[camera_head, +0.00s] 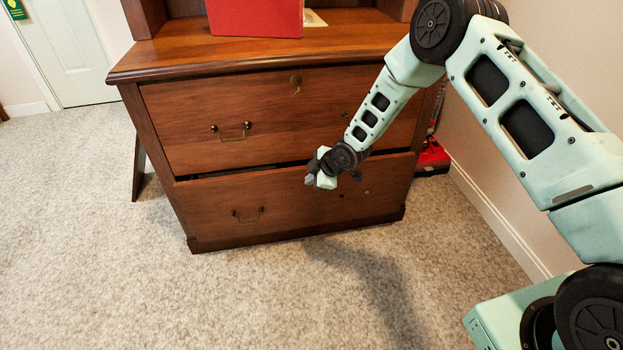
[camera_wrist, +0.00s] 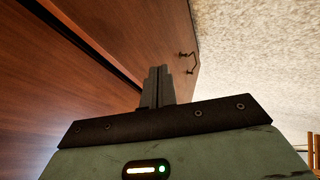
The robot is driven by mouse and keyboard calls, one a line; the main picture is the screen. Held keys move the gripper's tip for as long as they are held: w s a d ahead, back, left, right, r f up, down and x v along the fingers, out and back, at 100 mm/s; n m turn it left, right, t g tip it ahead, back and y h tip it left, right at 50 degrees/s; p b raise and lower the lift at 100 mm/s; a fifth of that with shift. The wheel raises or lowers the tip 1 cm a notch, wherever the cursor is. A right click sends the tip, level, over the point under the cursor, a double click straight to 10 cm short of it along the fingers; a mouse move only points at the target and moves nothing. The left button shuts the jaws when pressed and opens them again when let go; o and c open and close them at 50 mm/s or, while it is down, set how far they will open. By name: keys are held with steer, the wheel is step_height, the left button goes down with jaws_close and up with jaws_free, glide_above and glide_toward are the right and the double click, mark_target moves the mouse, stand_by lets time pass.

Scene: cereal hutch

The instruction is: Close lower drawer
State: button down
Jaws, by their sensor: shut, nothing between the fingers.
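The lower drawer (camera_head: 285,205) is the bottom front of a brown wooden hutch. It stands out a little, with a dark gap along its top edge. Its handle (camera_head: 247,215) is on the left part of its front. The upper drawer (camera_head: 270,115) above it looks shut. My gripper (camera_head: 312,181) is in front of the right half of the lower drawer, near its upper part. In the wrist view my gripper's fingers (camera_wrist: 158,85) are together and empty, over the lower drawer front (camera_wrist: 150,35), with its handle (camera_wrist: 188,62) to their right. Whether the fingertips touch the wood is unclear.
A red box (camera_head: 255,18) stands on the hutch top (camera_head: 180,50). A red object (camera_head: 432,158) is on the floor between the hutch and the right wall. The carpet (camera_head: 250,300) in front of the hutch is clear. A pale door (camera_head: 65,50) is at the back left.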

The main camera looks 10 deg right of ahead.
steer(key=d+f+v, duration=0.1)
steer(key=v, duration=0.8)
steer(key=shift+w+a+f+b, duration=0.55)
steer(key=shift+w+f, duration=0.65)
steer(key=shift+w, duration=0.25)
steer(key=shift+w+a+f+b, duration=0.5)
steer(key=shift+w+f, duration=0.65)
steer(key=shift+w, duration=0.25)
steer(key=shift+w+a+f+b, duration=0.55)
steer(key=shift+w+f, duration=0.65)
steer(key=shift+w, duration=0.25)
steer(key=shift+w+r, duration=0.1)
